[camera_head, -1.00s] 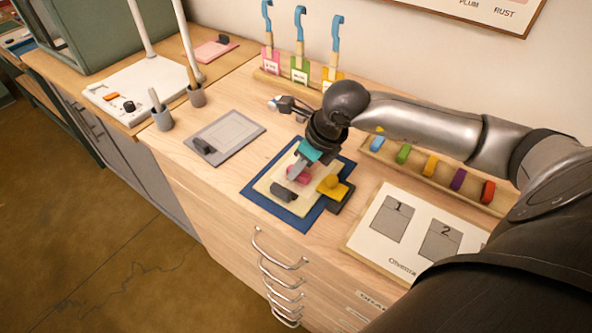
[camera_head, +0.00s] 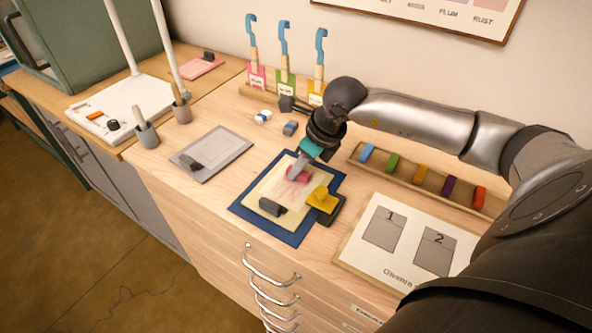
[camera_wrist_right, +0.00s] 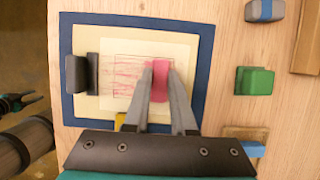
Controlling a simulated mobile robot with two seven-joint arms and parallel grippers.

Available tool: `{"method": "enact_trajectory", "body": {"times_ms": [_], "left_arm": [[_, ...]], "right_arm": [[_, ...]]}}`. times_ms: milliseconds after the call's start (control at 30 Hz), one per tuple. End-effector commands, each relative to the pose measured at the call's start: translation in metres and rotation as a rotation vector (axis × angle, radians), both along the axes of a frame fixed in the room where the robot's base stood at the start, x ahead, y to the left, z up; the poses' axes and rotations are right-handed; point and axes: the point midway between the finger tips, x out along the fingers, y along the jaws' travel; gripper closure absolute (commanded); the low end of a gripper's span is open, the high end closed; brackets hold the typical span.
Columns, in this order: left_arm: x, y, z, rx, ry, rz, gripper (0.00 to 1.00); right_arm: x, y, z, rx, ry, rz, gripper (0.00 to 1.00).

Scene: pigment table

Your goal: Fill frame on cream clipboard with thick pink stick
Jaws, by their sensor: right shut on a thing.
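The cream clipboard (camera_head: 259,188) lies on a blue mat (camera_head: 240,208), with a dark clip (camera_head: 271,207) at its near end. My right gripper (camera_wrist_right: 159,70) is shut on the thick pink stick (camera_wrist_right: 160,82), its tip down at the clipboard sheet. The stick also shows in the head view (camera_head: 298,174). In the wrist view, pink strokes (camera_wrist_right: 130,75) cover the frame on the sheet between clip and stick, with pale gaps. The fingers and stick hide the frame's far end. My left gripper (camera_wrist_right: 18,102) shows at the wrist view's left edge, beyond the table; its opening is unclear.
A yellow block (camera_head: 323,199) on a dark base stands against the clipboard's right side. A grey clipboard (camera_head: 212,153) lies to the left. A rack of coloured blocks (camera_head: 420,180) and a numbered board (camera_head: 410,240) are at right. Brushes (camera_head: 284,60) stand behind.

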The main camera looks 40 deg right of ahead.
Motion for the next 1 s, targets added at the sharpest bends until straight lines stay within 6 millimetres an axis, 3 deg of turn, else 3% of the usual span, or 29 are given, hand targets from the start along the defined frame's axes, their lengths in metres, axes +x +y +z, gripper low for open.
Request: {"method": "enact_trajectory", "body": {"times_ms": [200,567,1000], "left_arm": [[0.0,0.0,-0.005,0.0,0.0,0.0,0.51],[0.0,0.0,-0.004,0.0,0.0,0.0,0.51],[0.0,0.0,0.023,0.0,0.0,0.0,0.51]], "right_arm": [[0.005,-0.014,-0.001,-0.001,0.002,-0.001,1.0],[0.006,-0.015,0.002,0.0,0.001,0.0,1.0],[0.006,-0.015,0.042,0.0,-0.001,0.0,1.0]]}}
